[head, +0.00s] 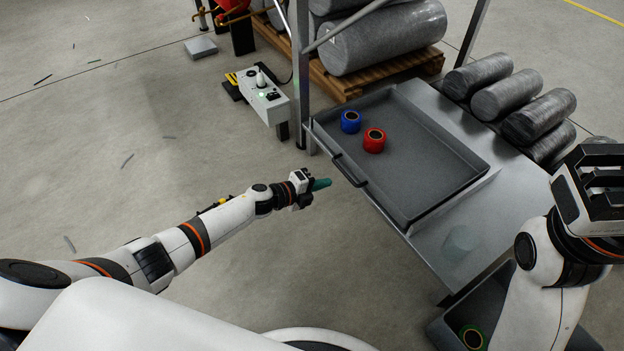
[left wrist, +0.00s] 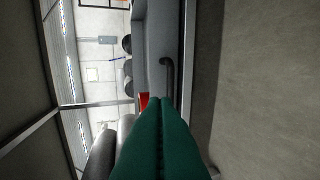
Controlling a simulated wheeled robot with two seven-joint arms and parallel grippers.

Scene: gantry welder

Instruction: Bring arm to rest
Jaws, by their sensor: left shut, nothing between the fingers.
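My left gripper (head: 321,184) reaches in from the left in the head view, over the floor and just short of the tray's handle. Its green fingers are pressed together with nothing between them, and they fill the lower middle of the left wrist view (left wrist: 160,140). My right gripper (head: 603,185) is raised at the right edge of the head view. Its dark fingers are partly cut off, and I cannot tell how far apart they are.
A grey tray (head: 470,178) with a handle (head: 349,170) sits on a metal table (head: 430,240). A blue ring (head: 350,121) and a red ring (head: 374,140) lie in it. A dark bin (head: 447,330) holds a green ring (head: 472,337). A control box (head: 263,97) stands beyond my left gripper.

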